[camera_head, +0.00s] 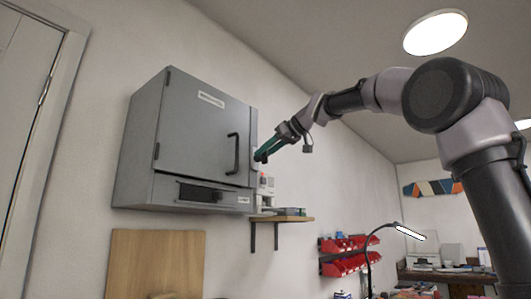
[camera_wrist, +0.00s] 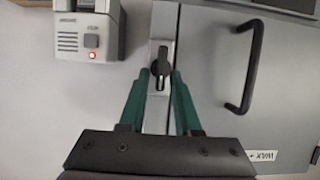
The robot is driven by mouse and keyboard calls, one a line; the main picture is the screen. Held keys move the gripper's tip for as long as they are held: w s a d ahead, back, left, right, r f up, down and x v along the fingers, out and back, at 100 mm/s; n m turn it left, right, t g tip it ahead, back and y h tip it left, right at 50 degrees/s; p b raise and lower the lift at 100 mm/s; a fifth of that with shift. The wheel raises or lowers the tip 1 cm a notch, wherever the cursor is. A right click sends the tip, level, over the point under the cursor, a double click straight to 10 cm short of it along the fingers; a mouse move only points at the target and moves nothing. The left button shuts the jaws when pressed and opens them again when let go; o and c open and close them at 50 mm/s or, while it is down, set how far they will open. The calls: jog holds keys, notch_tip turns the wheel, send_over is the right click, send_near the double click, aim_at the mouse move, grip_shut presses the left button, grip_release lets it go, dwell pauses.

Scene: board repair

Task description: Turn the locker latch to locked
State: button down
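The grey locker (camera_head: 203,134) hangs on the wall with its door (camera_wrist: 222,70) closed; a black handle (camera_head: 233,153) is on the door. The latch (camera_wrist: 161,68) is a dark knob with an upright bar on a pale strip beside the door edge in the wrist view. My gripper (camera_wrist: 162,74) has green fingers, one on each side of the latch, with their tips at the knob. I cannot tell whether the fingers press on it. In the head view my gripper (camera_head: 258,158) reaches the locker's right edge and hides the latch.
A grey box with a red light (camera_wrist: 88,30) is on the wall close beside the latch. A small wooden shelf (camera_head: 283,219) is below the locker's right side. Red bins (camera_head: 347,265) and a lamp (camera_head: 408,232) are farther right.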

jog(key=shift+w, duration=0.1)
jog(key=m, duration=0.1)
jog(key=m+g, duration=0.1)
jog(key=y, duration=0.1)
jog(key=shift+w+d+f+m, duration=0.1)
jog(key=shift+w+d+m, duration=0.2)
jog(key=shift+m, duration=0.1)
jog(key=m+y, duration=0.2)
jog(key=m, duration=0.1)
jog(key=f+m+g+y, duration=0.1)
jog(key=m, duration=0.3)
jog(key=m+g+y, duration=0.1)
jog(key=m+y, duration=0.1)
jog(key=m, duration=0.1)
jog(key=shift+w+d+f+m+y, duration=0.3)
jog(key=shift+w+f, duration=0.05)
jog(key=shift+g, duration=0.4)
jog(key=c, duration=0.9)
grip_release()
